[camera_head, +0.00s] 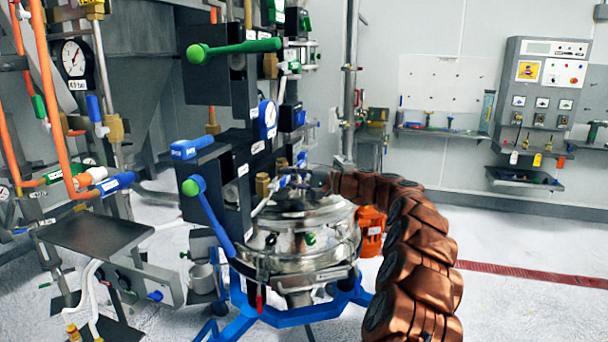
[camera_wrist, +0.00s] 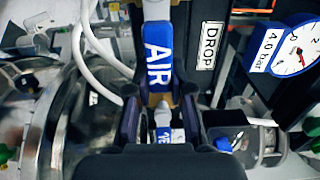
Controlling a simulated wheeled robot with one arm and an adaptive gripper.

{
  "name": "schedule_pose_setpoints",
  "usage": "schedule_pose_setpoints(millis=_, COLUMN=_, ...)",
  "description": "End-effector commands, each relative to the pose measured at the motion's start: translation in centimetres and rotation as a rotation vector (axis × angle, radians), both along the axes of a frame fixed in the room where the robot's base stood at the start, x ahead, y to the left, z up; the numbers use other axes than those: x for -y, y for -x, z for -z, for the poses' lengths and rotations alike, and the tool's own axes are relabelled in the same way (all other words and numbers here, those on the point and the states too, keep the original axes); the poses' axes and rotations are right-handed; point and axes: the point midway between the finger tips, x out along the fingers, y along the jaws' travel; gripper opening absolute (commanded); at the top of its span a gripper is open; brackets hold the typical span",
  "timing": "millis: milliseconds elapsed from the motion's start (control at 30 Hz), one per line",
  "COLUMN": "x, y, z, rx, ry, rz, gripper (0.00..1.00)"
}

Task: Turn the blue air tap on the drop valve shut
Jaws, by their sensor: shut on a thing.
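The blue air tap (camera_wrist: 158,58) marked AIR shows in the wrist view, upper middle, beside a label reading DROP (camera_wrist: 208,46). Its blue handle runs up and down in the picture, with a pale pipe above it. My gripper (camera_wrist: 160,98) is shut on the tap, its dark fingers on either side of the handle's lower part. A second small blue tag (camera_wrist: 163,135) shows between the fingers lower down. In the head view my brown arm curves in behind the steel sifter (camera_head: 300,235), and I cannot make out my gripper there.
A blue-rimmed gauge marked 4.0 bar (camera_wrist: 292,48) sits close right of the tap. White hoses (camera_wrist: 82,45) pass on its left. In the head view a green-knobbed blue lever (camera_head: 210,210) and a green lever (camera_head: 235,47) stand on the valve column. Floor at right is clear.

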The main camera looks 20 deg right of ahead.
Motion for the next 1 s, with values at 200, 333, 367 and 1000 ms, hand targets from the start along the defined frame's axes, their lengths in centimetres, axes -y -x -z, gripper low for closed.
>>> schedule_pose_setpoints(millis=200, x=-0.57, y=-0.02, z=0.20, rx=-0.010, ry=-0.005, rz=-0.009, gripper=0.00)
schedule_pose_setpoints(millis=333, x=-0.55, y=-0.01, z=0.22, rx=-0.011, ry=-0.004, rz=-0.008, gripper=0.00)
schedule_pose_setpoints(millis=367, x=-0.55, y=-0.01, z=0.22, rx=-0.011, ry=-0.004, rz=-0.009, gripper=0.00)
schedule_pose_setpoints(millis=1000, x=-0.21, y=0.03, z=0.11, rx=-0.007, ry=-0.004, rz=-0.004, gripper=0.48)
